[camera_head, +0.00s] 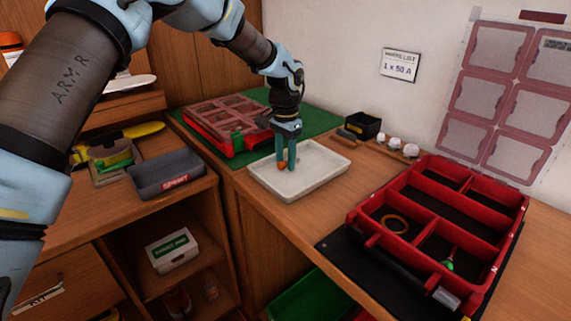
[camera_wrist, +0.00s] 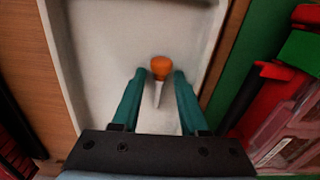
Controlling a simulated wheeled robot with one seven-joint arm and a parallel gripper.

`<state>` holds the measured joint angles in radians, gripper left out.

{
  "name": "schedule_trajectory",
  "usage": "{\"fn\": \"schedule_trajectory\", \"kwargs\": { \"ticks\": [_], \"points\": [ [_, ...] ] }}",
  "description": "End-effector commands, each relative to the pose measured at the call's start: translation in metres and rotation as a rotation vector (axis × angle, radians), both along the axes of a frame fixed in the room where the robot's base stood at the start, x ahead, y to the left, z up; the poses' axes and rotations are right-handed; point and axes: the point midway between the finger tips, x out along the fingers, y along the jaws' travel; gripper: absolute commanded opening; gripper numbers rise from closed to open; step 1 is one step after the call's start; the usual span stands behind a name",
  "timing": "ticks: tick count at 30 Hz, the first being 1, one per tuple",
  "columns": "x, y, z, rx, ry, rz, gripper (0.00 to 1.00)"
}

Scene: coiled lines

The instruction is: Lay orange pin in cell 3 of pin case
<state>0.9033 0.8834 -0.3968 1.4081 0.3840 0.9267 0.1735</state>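The orange pin (camera_head: 282,166) is in the shallow white tray (camera_head: 327,178). In the wrist view the pin (camera_wrist: 160,68) shows an orange head and a pale pointed shaft. My gripper (camera_head: 287,163) is low over the tray, pointing down. Its teal fingers (camera_wrist: 155,84) stand on either side of the pin, open, with a gap on each side. An open red case (camera_head: 406,203) with several cells lies at the right and holds a tan ring (camera_head: 394,224) and a green-headed pin (camera_head: 447,264). I cannot read its cell numbers.
A red case with a clear lid (camera_head: 222,112) lies on a green mat (camera_head: 318,119) behind the tray. A black box (camera_head: 362,125) and several white knobs (camera_head: 394,143) stand by the wall. A grey bin (camera_head: 167,175) sits at left. A clear-windowed panel (camera_head: 517,92) is upright at right.

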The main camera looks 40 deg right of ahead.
Motion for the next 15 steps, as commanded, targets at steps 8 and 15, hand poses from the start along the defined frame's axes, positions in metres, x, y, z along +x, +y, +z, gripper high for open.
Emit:
{"fn": "schedule_trajectory", "kwargs": {
  "ticks": [8, 15],
  "points": [
    [0.0001, -0.0001, 0.0004, 0.000, 0.000, 0.000, 0.11],
    [0.0001, -0.0001, 0.0005, 0.000, 0.000, 0.000, 0.00]
  ]
}}
